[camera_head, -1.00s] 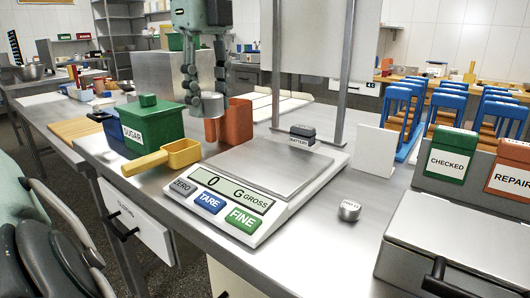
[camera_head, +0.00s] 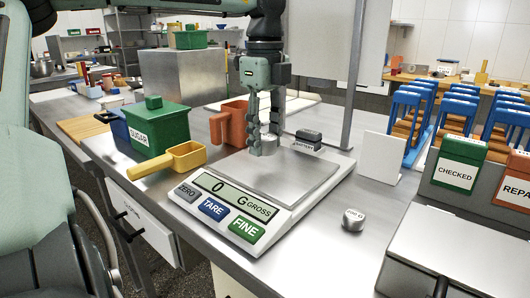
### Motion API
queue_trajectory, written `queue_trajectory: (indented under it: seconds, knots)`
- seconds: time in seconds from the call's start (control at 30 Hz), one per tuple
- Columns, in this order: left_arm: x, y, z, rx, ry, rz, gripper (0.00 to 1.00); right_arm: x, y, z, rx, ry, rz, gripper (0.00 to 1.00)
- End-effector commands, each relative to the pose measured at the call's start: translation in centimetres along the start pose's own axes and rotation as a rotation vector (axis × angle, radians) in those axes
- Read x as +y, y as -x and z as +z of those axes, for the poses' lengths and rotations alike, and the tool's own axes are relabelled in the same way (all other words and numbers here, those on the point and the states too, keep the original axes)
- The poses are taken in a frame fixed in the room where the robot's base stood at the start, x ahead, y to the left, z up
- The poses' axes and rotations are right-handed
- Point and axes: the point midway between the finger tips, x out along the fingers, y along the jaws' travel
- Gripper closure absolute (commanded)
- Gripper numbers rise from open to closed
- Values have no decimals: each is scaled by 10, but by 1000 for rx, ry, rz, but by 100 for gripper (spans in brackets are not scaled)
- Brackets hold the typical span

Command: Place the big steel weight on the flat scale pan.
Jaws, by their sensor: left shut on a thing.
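My left gripper (camera_head: 264,141) points down over the back part of the flat scale pan (camera_head: 280,178). It is shut on the big steel weight (camera_head: 267,143), a grey cylinder partly hidden by the fingers. I cannot tell whether the weight touches the pan. The white scale's display (camera_head: 232,195) reads 0 G GROSS. A smaller steel weight (camera_head: 353,220) stands on the table to the right of the scale. My right gripper is not in view.
An orange cup (camera_head: 229,124) stands just left of the gripper. A yellow scoop (camera_head: 180,157) and a green sugar box (camera_head: 156,128) are left of the scale. A small battery-labelled block (camera_head: 309,136) is at the scale's back. A white upright card (camera_head: 380,160) stands to the right.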

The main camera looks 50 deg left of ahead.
Motion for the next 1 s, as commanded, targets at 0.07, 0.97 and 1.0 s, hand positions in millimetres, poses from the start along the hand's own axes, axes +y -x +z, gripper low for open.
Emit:
queue_trajectory:
  seconds: [0.07,0.97,1.0]
  knots:
    - [0,-4,0,1,0,0,100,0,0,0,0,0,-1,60]
    - [0,-42,0,0,1,0,42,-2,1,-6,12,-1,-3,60]
    - [0,-42,0,0,1,0,40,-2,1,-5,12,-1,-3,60]
